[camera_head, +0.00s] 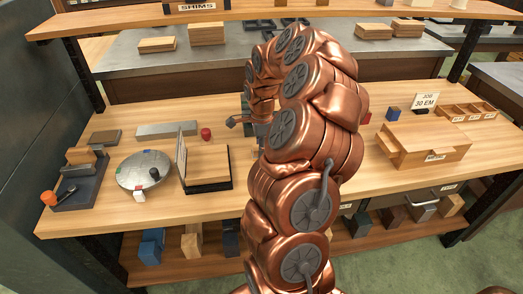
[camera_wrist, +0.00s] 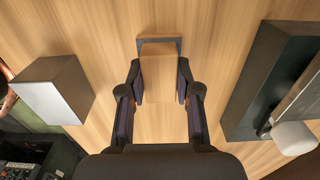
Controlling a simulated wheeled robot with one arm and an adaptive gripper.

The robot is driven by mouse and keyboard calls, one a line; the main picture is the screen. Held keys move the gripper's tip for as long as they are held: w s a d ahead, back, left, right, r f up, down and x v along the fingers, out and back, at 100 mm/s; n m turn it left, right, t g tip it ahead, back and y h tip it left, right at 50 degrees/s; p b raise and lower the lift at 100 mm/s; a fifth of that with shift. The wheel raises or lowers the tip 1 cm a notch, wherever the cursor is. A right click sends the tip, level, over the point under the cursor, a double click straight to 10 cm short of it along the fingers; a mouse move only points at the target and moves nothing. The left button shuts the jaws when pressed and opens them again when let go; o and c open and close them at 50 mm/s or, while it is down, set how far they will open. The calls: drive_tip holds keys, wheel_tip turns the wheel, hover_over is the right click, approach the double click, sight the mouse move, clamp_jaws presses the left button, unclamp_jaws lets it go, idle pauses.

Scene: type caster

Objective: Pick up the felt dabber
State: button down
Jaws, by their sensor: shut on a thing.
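In the wrist view my gripper (camera_wrist: 160,72) has its two dark fingers on either side of a wooden block with a dark grey edge at its far end, which I take for the felt dabber (camera_wrist: 158,90). The fingers are closed on its sides. The wood-grained surface shows behind it; I cannot tell whether the dabber touches it. In the head view my copper arm covers the middle of the table, and the dabber cannot be made out there.
The wrist view shows a pale block (camera_wrist: 52,90) at left and a dark tray (camera_wrist: 262,80) at right. In the head view a round plate (camera_head: 134,174), an upright board (camera_head: 181,155) and a red piece (camera_head: 206,133) stand left; a wooden box (camera_head: 430,140) stands right.

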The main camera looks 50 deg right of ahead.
wheel_tip(320, 180, up, 10)
drive_tip(key=shift+b, duration=0.6)
